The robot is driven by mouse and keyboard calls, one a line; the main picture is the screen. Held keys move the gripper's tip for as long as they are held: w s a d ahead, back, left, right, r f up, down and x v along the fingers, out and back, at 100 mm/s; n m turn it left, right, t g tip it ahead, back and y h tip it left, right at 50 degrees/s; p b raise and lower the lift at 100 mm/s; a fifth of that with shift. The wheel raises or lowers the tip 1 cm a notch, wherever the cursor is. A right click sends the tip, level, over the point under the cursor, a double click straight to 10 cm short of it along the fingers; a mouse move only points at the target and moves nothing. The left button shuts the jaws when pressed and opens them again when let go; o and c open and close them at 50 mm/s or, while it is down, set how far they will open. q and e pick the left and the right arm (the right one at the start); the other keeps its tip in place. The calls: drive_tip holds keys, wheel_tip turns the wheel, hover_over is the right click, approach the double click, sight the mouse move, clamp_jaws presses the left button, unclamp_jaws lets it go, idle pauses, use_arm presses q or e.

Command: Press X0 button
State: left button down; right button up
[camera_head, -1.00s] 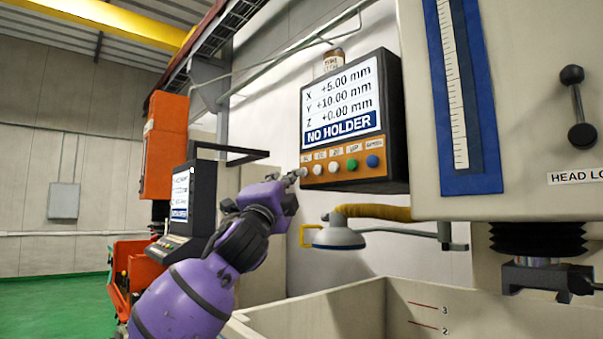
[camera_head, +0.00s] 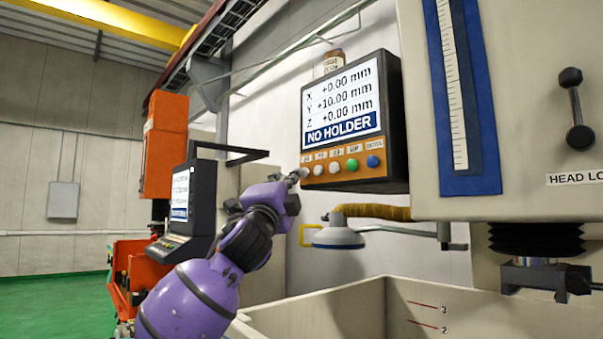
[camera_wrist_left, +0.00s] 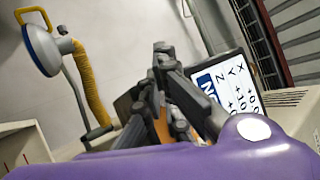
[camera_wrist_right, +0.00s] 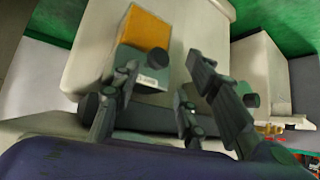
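The control panel (camera_head: 350,120) hangs on the machine, with a screen (camera_head: 341,105) reading X +0.00, Y +10.00, Z +0.00 mm and NO HOLDER. An orange strip below it carries a row of buttons. The leftmost white button (camera_head: 304,172), under the X column's small label, is the X0 button. My left gripper (camera_head: 294,179) looks shut and empty, its tips at or just beside this button; contact cannot be told. In the left wrist view, its fingers (camera_wrist_left: 163,70) hide most of the button strip. My right gripper (camera_wrist_right: 155,95) is open and empty in the right wrist view.
Other white buttons, a green button (camera_head: 352,165) and a blue button (camera_head: 373,161) sit to the right. A lamp (camera_head: 338,238) on a yellow hose hangs below the panel. A beige tank (camera_head: 350,300) lies below. An orange block (camera_wrist_right: 145,28) is near my right gripper.

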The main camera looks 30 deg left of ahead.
use_arm(q)
drive_tip(key=shift+s+f, duration=0.1)
drive_tip(key=shift+f, duration=0.05)
drive_tip(key=s+a, duration=0.2)
drive_tip(key=s, duration=0.3)
drive_tip(key=shift+s+a, duration=0.2)
drive_tip(key=shift+s, duration=0.15)
idle(0.9)
